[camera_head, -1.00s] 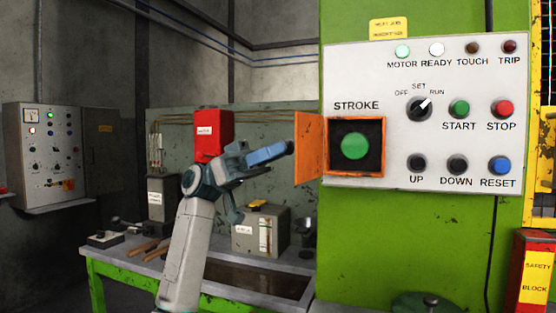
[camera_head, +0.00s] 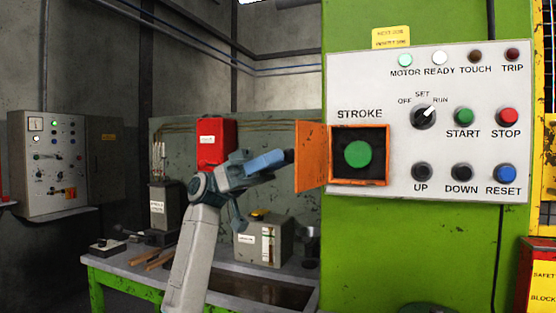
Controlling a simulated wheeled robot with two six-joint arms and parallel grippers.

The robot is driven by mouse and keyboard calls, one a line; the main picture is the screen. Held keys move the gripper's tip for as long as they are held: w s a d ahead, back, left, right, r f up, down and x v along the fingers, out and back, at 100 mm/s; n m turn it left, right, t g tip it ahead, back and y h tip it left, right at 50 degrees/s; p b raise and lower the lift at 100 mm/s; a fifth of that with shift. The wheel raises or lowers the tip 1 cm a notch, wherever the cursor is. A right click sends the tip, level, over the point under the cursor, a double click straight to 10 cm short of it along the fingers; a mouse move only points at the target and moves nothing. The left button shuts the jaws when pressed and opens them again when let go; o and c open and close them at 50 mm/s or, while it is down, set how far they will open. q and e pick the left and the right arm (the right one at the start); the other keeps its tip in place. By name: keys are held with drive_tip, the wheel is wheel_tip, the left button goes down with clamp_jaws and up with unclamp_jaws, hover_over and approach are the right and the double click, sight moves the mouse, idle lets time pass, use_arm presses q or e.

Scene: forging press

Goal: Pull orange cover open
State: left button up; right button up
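The orange cover (camera_head: 310,157) stands swung out to the left of its square orange frame (camera_head: 388,158) on the white control panel. The green STROKE button (camera_head: 358,154) shows uncovered in the dark recess. My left gripper (camera_head: 264,190) is just left of the cover. Its blue upper finger points right, with the dark tip close to the cover's left edge; I cannot tell if they touch. The grey lower finger hangs down, well apart from it, and nothing shows between them. My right gripper is not in view.
The white panel (camera_head: 430,190) carries lamps, a selector knob (camera_head: 424,117) and several push buttons on the green press (camera_head: 400,240). Behind my arm are a red box (camera_head: 214,140) and a green workbench (camera_head: 130,282) with tools. A grey cabinet (camera_head: 50,165) hangs at left.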

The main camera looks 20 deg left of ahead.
use_arm(q)
drive_tip(key=b+v, duration=0.1)
drive_tip(key=v, duration=0.9)
drive_tip(key=shift+w+a+b, duration=0.15)
drive_tip(key=shift+a+b, duration=0.15)
drive_tip(key=shift+a, duration=0.05)
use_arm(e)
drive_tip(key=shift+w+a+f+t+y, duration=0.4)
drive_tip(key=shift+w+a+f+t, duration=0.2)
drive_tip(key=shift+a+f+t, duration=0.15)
use_arm(q)
drive_tip(key=shift+f, duration=0.15)
